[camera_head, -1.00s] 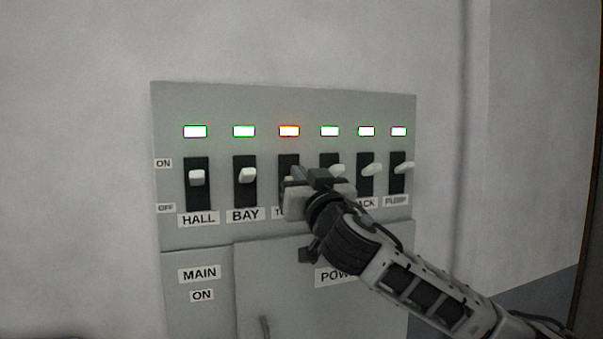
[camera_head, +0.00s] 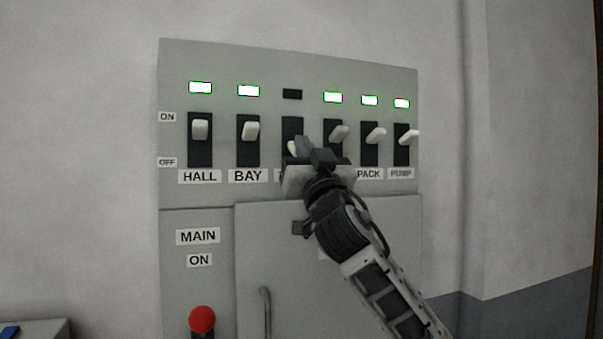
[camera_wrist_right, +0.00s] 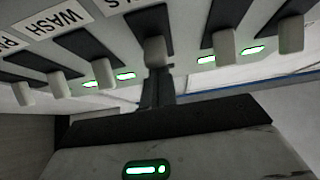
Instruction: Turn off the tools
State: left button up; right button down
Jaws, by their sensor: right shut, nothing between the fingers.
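A grey switch panel (camera_head: 290,65) on the wall holds a row of white toggles. The third toggle (camera_head: 292,147) sits low in its slot, partly behind my right gripper, and its lamp (camera_head: 292,94) is dark. My right gripper (camera_head: 303,148) is shut and empty, just in front of this toggle. In the right wrist view its fingers (camera_wrist_right: 157,88) reach to the middle toggle (camera_wrist_right: 156,49); I cannot tell whether they touch. My left gripper is not in view.
The HALL (camera_head: 200,129), BAY (camera_head: 250,131), PACK (camera_head: 376,135) and PUMP (camera_head: 408,137) toggles stand high, close on both sides, with lit green lamps. Below are a red-knobbed lever (camera_head: 202,320) under MAIN ON and a cabinet door with a handle (camera_head: 266,312).

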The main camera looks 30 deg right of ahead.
notch_tip(320, 180, up, 4)
jog(key=s+p, duration=0.2)
jog(key=p, duration=0.1)
pick_arm(q)
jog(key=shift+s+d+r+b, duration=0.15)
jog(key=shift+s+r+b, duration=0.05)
jog(key=shift+b, duration=1.45)
pick_arm(e)
jog(key=f+v, duration=0.1)
jog(key=v, duration=0.9)
jog(key=shift+w, duration=0.45)
jog(key=shift+a+r, duration=0.1)
jog(key=shift+a, duration=0.05)
